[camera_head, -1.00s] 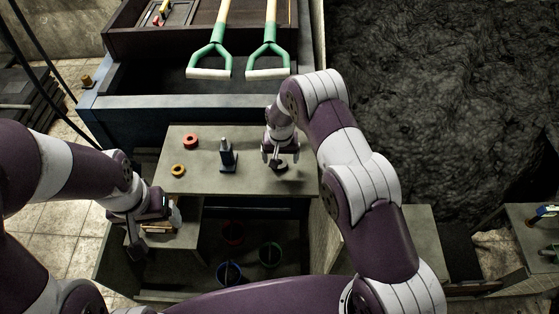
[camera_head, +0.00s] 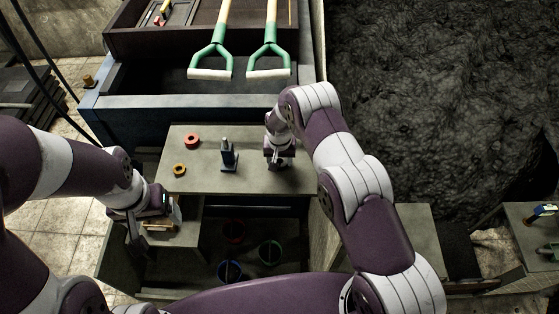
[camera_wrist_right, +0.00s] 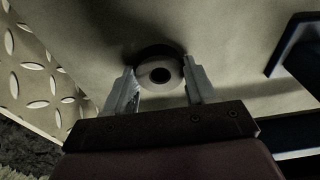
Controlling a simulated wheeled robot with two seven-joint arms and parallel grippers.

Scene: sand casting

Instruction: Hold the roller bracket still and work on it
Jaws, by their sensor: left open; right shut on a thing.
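A dark blue upright piece with a metal pin on top, which looks like the roller bracket (camera_head: 229,155), stands on the grey bench (camera_head: 205,182). My right gripper (camera_head: 280,162) is low over the bench to the right of it. In the right wrist view my right gripper (camera_wrist_right: 162,85) is shut on a round, pale roller-like part (camera_wrist_right: 160,75) with a dark centre hole and a dark rim behind it. The bracket's dark base (camera_wrist_right: 300,50) shows at the right edge there. My left gripper (camera_head: 170,204) is open beside a lower shelf, apart from the bracket.
Two green-handled shovels (camera_head: 268,62) rest behind. Coloured buckets (camera_head: 270,253) stand below the bench front. A dark sand heap (camera_head: 440,110) fills the right.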

